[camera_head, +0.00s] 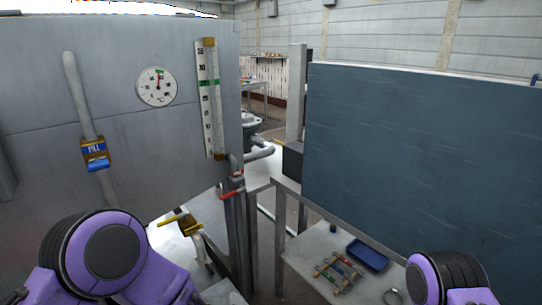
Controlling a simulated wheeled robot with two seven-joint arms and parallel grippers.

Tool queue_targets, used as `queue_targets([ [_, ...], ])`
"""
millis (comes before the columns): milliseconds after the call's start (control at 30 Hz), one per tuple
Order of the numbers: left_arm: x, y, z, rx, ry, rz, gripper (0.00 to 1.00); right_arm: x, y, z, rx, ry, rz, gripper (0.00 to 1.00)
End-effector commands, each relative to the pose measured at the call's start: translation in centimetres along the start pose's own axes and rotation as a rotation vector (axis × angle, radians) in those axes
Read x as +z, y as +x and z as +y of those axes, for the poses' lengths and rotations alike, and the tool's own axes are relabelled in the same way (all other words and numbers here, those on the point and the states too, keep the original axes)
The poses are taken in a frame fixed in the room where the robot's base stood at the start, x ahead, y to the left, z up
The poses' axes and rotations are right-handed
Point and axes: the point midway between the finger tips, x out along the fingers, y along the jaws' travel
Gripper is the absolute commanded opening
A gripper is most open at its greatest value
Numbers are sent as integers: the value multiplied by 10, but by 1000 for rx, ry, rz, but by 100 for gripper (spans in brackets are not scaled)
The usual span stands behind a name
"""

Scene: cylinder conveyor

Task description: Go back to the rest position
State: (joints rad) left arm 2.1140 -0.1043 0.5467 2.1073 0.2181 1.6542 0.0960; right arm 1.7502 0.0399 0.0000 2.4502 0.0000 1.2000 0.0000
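My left arm shows as a large purple and black joint at the lower left, in front of the grey panel (115,160). My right arm shows as a smaller purple and black joint at the lower right, over the end of the low table (318,240). Neither gripper's fingers can be made out, so what they hold, if anything, is hidden.
The panel carries a round dial (156,86), a vertical scale (209,98) and a pipe with a blue FILL label (96,154). Red-handled pipework (236,180) stands beside it. A blue tray (368,254) and coloured rack (338,273) sit below a dark board (420,160).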

Motion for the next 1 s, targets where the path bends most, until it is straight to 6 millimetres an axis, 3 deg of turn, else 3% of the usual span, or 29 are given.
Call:
queue_targets([
  [167,-1,-7,-98,-136,283,-181,41,0,0,0,0,0,0,0],
  [233,-6,-21,-150,-220,403,-274,41,0,0,0,0,0,0,0],
  [300,-17,-43,-207,-321,519,-377,41,0,0,0,0,0,0,0],
  [400,-39,-82,-275,-466,632,-493,41,0,0,0,0,0,0,0],
  [500,-61,-113,-320,-582,681,-539,41,0,0,0,0,0,0,0],
  [600,-75,-130,-345,-655,697,-545,41,0,0,0,0,0,0,0],
  [667,-75,-136,-352,-671,698,-552,41,0,0,0,0,0,0,0],
  [1000,-74,-136,-352,-671,697,-554,41,0,0,0,0,0,0,0],
])
